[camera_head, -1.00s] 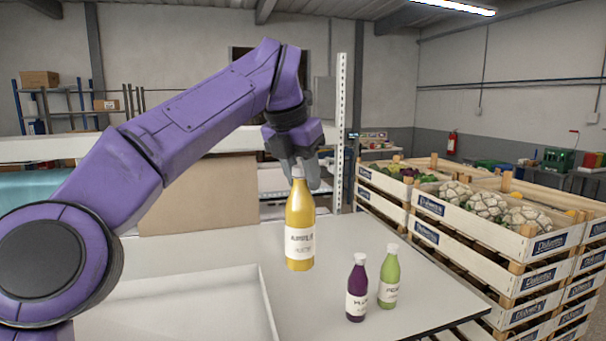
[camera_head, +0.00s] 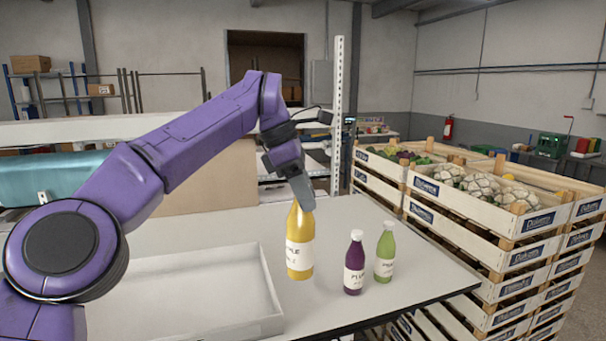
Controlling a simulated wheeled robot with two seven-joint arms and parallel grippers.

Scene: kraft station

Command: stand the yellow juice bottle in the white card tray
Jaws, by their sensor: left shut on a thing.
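The yellow juice bottle (camera_head: 300,256) stands upright at the middle of the table, just right of the white card tray. My left gripper (camera_head: 302,200) is shut on its top from above, and the gripper hides the cap. I cannot tell whether the bottle's base touches the table. The white card tray (camera_head: 262,327) lies at the front left of the table, and the part of it in view is empty. My left arm covers its left part. My right gripper is not in view.
A purple bottle (camera_head: 354,264) and a green bottle (camera_head: 385,254) stand close to the right of the yellow one. Stacked crates (camera_head: 500,215) with vegetables stand beyond the table's right edge. A brown board (camera_head: 215,180) stands at the back of the table.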

